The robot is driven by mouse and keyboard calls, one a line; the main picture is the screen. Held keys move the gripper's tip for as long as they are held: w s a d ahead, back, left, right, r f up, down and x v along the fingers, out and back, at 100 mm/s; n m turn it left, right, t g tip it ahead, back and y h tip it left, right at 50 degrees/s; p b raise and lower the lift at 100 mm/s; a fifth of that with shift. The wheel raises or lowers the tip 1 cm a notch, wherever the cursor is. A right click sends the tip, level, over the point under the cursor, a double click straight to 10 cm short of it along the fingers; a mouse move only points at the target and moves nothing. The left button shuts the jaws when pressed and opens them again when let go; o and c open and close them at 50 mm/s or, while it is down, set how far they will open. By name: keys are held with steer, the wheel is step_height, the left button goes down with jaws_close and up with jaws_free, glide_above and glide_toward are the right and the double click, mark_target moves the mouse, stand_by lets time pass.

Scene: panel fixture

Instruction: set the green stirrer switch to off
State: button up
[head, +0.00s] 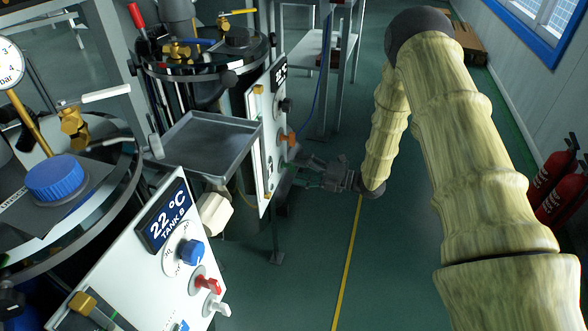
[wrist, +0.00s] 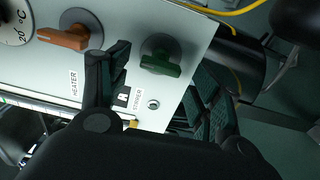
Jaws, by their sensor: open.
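The green stirrer switch (wrist: 160,60) is a dark green handle on a round grey base on the white panel, above the STIRRER label (wrist: 135,101) in the wrist view. Its handle lies nearly along the picture's width, tilted slightly down to the right. My gripper (wrist: 160,78) is open, with one finger left of the switch and the other to its lower right; no contact shows. In the head view my gripper (head: 302,171) is at the far panel's front, and I cannot make out the green switch clearly there.
An orange heater switch (wrist: 65,38) sits left of my left finger, and a dial is further left. In the head view a grey tray (head: 208,145) juts out beside the panel (head: 262,150).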

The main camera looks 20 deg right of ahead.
steer(key=v, duration=0.9)
steer(key=s+a+f+m+g+h, duration=0.1)
steer(key=s+a+f+m+h, duration=0.4)
steer(key=f+m, duration=0.4)
steer(key=s+a+f+m+h, duration=0.2)
steer(key=s+f+m+h, duration=0.3)
steer(key=s+f+m, duration=0.35)
steer(key=s+a+f+m+g+h, duration=0.1)
steer(key=s+f+m+g+h, duration=0.2)
steer(key=s, duration=0.6)
steer(key=s+f+m+g, duration=0.1)
steer(key=s+m+g, duration=0.3)
steer(key=s, duration=0.5)
steer(key=s+a+f+m+g+h, duration=0.15)
steer(key=s+m, duration=0.35)
steer(key=s, duration=0.5)
step_height(320, 180, up, 31)
steer(key=p, duration=3.1)
steer(key=shift+d, duration=0.2)
steer(key=shift+s+f+g+h, duration=0.1)
steer(key=shift+f+g+h, duration=0.1)
steer(key=shift+g+h, duration=0.05)
